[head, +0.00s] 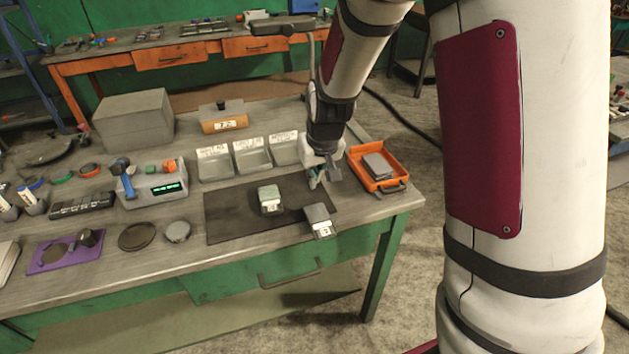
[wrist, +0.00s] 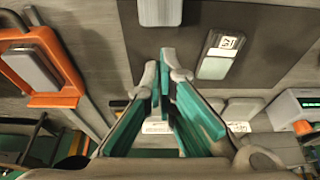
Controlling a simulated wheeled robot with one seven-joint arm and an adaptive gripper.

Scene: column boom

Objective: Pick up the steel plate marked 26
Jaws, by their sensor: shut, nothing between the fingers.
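Two grey steel plates with white number labels lie by the dark mat. One plate (head: 268,193) is on the mat; in the wrist view it is right of my fingers (wrist: 213,68). The other plate (head: 317,213) is at the mat's front right corner; in the wrist view it is at the top edge (wrist: 160,11), its label out of view. I cannot read either number for certain. My gripper (head: 318,179) is shut and empty, above the mat's back right corner, behind both plates. Its fingertips meet in the wrist view (wrist: 164,62).
An orange tray (head: 400,185) holding grey plates is right of my gripper. Labelled grey bins (head: 216,168) stand behind the mat (head: 230,222). A grey box with a green display (head: 150,190) is left of it. The mat's left part is bare.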

